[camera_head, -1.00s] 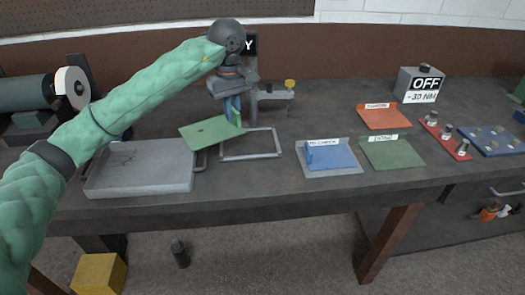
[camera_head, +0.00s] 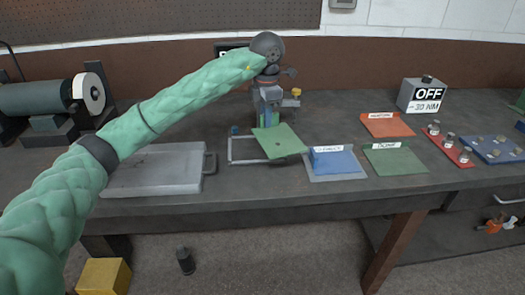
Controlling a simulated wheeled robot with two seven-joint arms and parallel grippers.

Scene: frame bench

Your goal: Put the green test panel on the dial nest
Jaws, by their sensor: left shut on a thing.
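The green test panel (camera_head: 280,141) is a flat square plate with a small hole in it. My left gripper (camera_head: 268,122) is shut on its back left edge and holds it out in front. A thin grey rectangular frame (camera_head: 231,151), which looks like the dial nest, lies on the bench, with a stand and yellow-topped gauge (camera_head: 296,94) behind it. The panel overlaps the frame's right part in the picture and hides that side. I cannot tell whether they touch. My right gripper is out of view.
A grey tray (camera_head: 155,185) with a handle lies left of the frame. To the right are a labelled blue pad (camera_head: 337,163), a red pad (camera_head: 387,124) and a green pad (camera_head: 395,160).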

